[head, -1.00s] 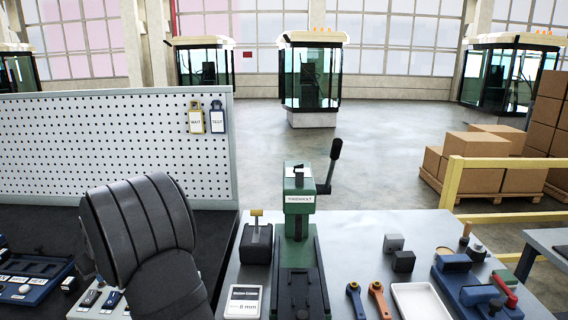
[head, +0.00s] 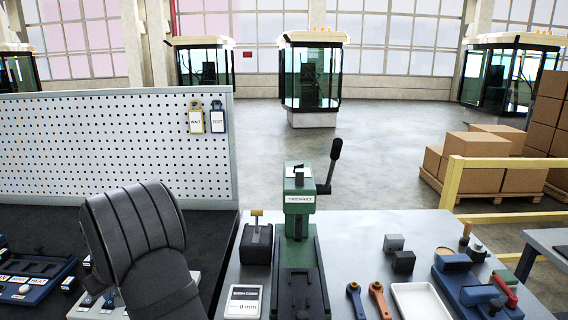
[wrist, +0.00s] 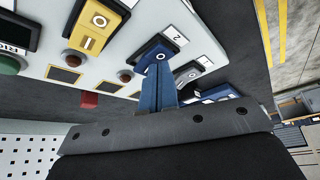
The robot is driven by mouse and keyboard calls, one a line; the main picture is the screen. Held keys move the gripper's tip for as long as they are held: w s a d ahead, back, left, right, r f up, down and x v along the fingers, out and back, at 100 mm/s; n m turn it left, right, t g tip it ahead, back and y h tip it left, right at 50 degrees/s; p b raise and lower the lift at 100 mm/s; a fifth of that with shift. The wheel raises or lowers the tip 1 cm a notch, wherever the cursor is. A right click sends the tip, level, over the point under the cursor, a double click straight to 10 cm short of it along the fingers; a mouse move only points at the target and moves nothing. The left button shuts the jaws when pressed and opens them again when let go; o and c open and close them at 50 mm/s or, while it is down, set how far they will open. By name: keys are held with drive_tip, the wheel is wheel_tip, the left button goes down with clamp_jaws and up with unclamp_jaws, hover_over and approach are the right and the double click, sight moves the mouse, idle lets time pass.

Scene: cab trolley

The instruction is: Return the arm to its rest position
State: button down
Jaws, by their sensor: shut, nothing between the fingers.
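My gripper (wrist: 158,72) shows in the wrist view with its blue fingers together and nothing between them. Its fingertips overlap the lower end of a blue switch (wrist: 168,40) on a light control panel (wrist: 200,45); I cannot tell whether they touch it. A yellow switch (wrist: 97,24) marked O and I is to the left of them. In the head view my dark arm rises at the lower left and bends over; the gripper is hidden there. Part of a pale switch panel (head: 108,309) shows beside and behind the arm.
A white pegboard (head: 110,140) with two hanging tags stands behind the arm. To the right are a green lever press (head: 299,210), a small black box (head: 256,243), wrenches and a white tray (head: 418,288). A blue tray (head: 30,285) lies at the far left.

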wheel_tip(320, 180, up, 6)
drive_tip(key=shift+r, duration=0.2)
drive_tip(key=shift+f, duration=0.35)
wheel_tip(320, 180, down, 5)
drive_tip(key=shift+f, duration=0.1)
drive_tip(key=w+d+r+n+g, duration=0.1)
drive_tip(key=d+r, duration=0.1)
drive_tip(key=r, duration=0.3)
drive_tip(key=w+d+r+n+g, duration=0.2)
drive_tip(key=r, duration=0.4)
drive_tip(key=shift+w+d+r, duration=0.2)
drive_tip(key=shift+w+r, duration=0.05)
drive_tip(key=shift+r, duration=0.05)
